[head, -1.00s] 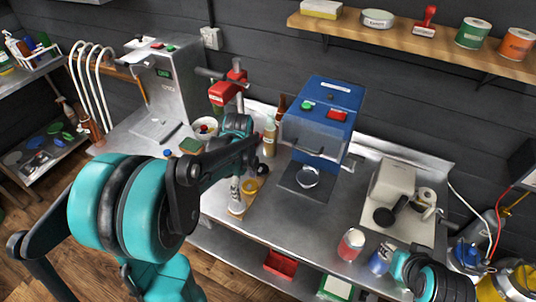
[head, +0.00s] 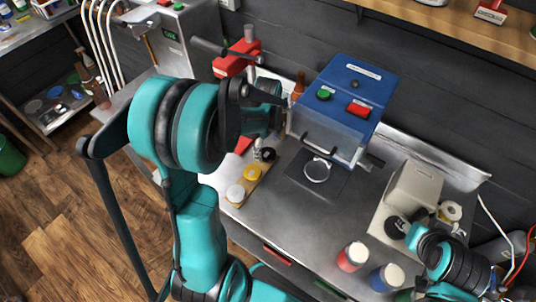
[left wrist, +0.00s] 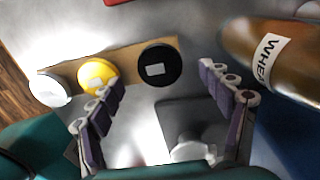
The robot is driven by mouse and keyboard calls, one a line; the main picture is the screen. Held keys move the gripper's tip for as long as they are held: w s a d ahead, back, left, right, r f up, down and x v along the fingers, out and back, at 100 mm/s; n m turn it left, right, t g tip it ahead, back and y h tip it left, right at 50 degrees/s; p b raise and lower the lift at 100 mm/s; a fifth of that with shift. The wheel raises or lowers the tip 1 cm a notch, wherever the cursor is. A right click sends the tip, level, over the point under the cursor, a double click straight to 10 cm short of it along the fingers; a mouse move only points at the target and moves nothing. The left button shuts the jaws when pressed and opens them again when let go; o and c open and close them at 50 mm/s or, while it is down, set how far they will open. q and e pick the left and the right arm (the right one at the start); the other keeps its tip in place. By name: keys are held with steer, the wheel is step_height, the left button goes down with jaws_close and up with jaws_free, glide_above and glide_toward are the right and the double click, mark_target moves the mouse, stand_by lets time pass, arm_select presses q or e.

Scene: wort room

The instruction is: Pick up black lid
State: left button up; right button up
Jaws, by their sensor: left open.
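The black lid (left wrist: 160,64) is a round disc with a pale label. It lies at the right end of a wooden strip (left wrist: 127,65) in the left wrist view. The yellow lid (left wrist: 97,74) and white lid (left wrist: 49,90) are to its left. In the head view the black lid (head: 268,154) is partly hidden by my arm. My left gripper (left wrist: 161,78) is open and empty, its fingers on either side below the black lid in the wrist picture, apart from it. My right arm shows at lower right in the head view, but its gripper cannot be made out.
A brown bottle (left wrist: 270,55) is close to the right finger. A blue-topped machine (head: 343,95) stands behind on the steel counter (head: 290,225). Red (head: 352,257) and blue (head: 386,278) containers and a beige device (head: 413,190) stand to the right.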

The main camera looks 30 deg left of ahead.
arm_select(q)
step_height(320, 180, down, 2)
steer(key=shift+f, duration=0.1)
steer(key=c, duration=0.8)
